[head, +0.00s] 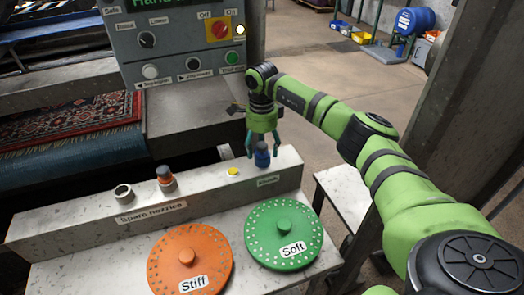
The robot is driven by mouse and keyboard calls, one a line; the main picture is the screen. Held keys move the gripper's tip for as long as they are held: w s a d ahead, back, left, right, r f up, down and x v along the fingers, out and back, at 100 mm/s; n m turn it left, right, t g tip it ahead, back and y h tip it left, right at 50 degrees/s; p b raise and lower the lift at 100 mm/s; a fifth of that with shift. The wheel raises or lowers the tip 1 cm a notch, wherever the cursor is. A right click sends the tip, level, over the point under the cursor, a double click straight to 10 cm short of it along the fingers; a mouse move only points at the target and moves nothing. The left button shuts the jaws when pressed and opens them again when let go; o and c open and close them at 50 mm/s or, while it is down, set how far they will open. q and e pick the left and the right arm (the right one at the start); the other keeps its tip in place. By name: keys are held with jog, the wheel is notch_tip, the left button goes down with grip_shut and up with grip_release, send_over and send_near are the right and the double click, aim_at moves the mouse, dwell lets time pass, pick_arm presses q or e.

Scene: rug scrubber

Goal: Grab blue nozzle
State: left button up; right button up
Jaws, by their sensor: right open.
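A blue nozzle (262,156) stands upright on the right part of the ledge labelled "Spare nozzles" (150,213). My right gripper (263,150) is open, pointing down, directly above and around the top of the blue nozzle, with one finger on each side. I cannot tell whether the fingers touch it. My left gripper is not in view.
An orange-topped nozzle (164,175) and an empty metal socket (123,194) sit on the ledge's left part, and a yellow button (233,171) is left of the blue nozzle. An orange "Stiff" disc (187,258) and a green "Soft" disc (284,227) lie in front. A control panel (180,45) stands behind.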

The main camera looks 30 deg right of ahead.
jog(key=c, duration=1)
grip_shut()
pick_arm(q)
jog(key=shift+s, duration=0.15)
pick_arm(e)
jog(key=shift+r, duration=0.1)
